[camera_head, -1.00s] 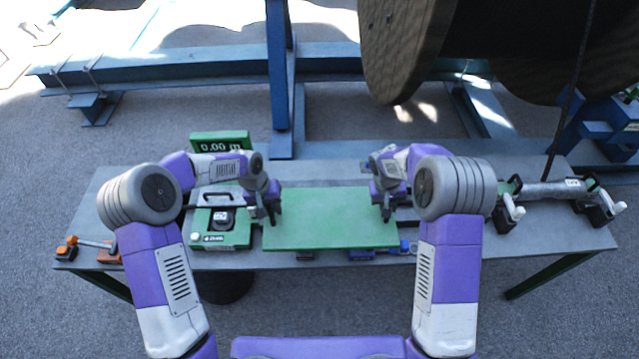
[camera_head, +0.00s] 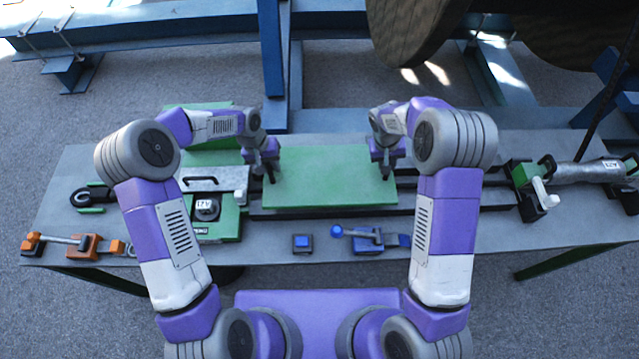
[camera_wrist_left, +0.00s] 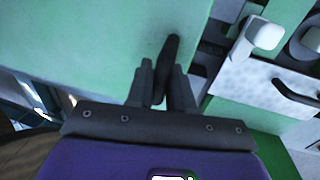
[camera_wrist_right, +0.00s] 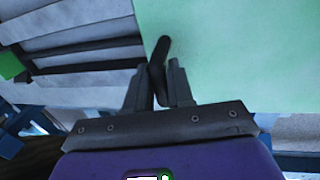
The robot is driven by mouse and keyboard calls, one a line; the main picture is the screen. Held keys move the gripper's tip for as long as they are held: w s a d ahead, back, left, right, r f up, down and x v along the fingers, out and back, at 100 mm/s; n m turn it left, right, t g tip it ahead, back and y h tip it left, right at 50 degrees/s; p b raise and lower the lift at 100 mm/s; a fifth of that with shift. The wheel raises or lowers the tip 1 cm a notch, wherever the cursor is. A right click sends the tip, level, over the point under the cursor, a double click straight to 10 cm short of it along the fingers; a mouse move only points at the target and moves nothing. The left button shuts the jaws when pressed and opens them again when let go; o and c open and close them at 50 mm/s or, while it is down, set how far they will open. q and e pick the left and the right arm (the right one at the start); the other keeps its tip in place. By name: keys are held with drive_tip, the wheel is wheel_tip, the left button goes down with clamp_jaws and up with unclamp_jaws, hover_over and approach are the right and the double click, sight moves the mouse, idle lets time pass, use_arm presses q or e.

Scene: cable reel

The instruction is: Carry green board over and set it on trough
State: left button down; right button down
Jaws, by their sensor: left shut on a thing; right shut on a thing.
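The green board (camera_head: 330,178) is a flat rectangle held level over the middle of the table. The board also shows in the left wrist view (camera_wrist_left: 75,45) and the right wrist view (camera_wrist_right: 245,50), against the fingers. Long dark rails (camera_head: 450,208) run along the table under and right of the board, seemingly part of the trough. The board hides their middle, and I cannot tell whether it touches them.
A green-and-grey meter unit (camera_head: 230,218) stands close left of the board. A blue block (camera_head: 303,243) and blue clamp (camera_head: 368,240) lie in front. An orange clamp (camera_head: 85,246) is at the left. A grey cylinder (camera_head: 575,172) with a white-handled clamp is at the right.

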use_arm(q)
drive_tip(key=shift+r, duration=0.15)
use_arm(e)
drive_tip(key=shift+s+d, duration=0.15)
drive_tip(key=shift+s, duration=0.05)
drive_tip(key=shift+w+f, duration=0.1)
